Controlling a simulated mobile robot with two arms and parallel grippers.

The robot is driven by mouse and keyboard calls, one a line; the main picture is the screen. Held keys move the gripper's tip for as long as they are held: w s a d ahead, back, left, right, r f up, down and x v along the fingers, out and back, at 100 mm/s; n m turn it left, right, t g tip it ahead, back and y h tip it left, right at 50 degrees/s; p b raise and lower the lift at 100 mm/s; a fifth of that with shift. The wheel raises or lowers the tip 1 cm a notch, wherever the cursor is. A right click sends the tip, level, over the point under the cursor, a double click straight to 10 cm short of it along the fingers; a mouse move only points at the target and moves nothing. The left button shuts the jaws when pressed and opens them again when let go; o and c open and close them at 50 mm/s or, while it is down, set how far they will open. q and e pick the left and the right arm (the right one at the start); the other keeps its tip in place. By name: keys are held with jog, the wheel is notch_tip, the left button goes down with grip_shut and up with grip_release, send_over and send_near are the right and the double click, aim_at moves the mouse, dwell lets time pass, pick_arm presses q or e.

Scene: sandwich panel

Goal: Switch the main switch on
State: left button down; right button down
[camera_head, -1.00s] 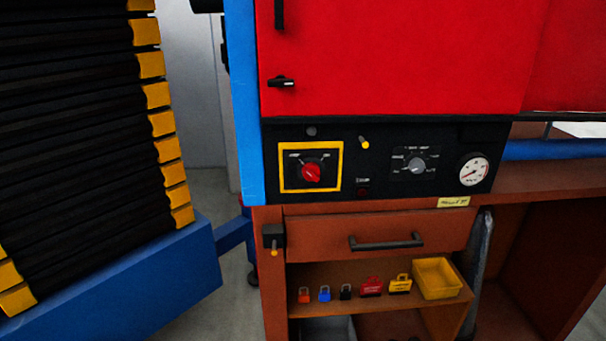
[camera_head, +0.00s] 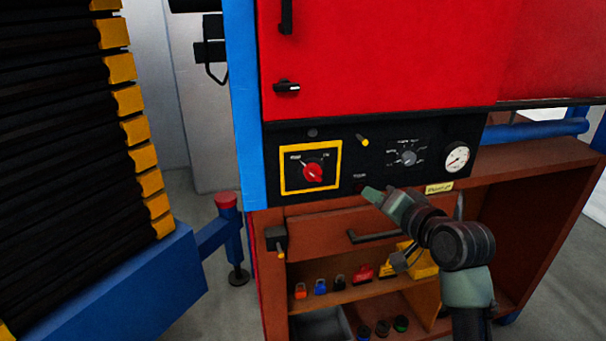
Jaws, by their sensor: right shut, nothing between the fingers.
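The main switch is a red rotary knob (camera_head: 313,173) on a black face inside a yellow square frame (camera_head: 283,186). It sits at the left of the black control panel (camera_head: 375,131). Its small labels and exact setting are too blurred to read. My right gripper (camera_head: 374,195) comes in from the lower right. Its fingers are shut and empty, pointing up and left. In the picture its tip is right of and a little below the knob, apart from it. My left gripper is not in view.
A grey dial (camera_head: 408,158), a round gauge (camera_head: 457,158) and a yellow-tipped peg (camera_head: 363,140) share the panel. Below are a drawer handle (camera_head: 368,237) and a shelf with small padlocks (camera_head: 320,287). A black stack with yellow ends (camera_head: 138,130) stands at left.

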aim_at(313, 173)
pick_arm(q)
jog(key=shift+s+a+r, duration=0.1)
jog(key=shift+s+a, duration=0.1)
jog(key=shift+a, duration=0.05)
pick_arm(e)
jog(key=shift+y, duration=0.6)
jog(key=r, duration=0.1)
jog(key=s+a+r, duration=0.1)
jog(key=r, duration=0.3)
jog(key=shift+s+a+r, duration=0.1)
jog(key=shift+s+a, duration=0.15)
jog(key=shift+a, duration=0.15)
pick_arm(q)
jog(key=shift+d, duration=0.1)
pick_arm(e)
jog(key=shift+w, duration=0.1)
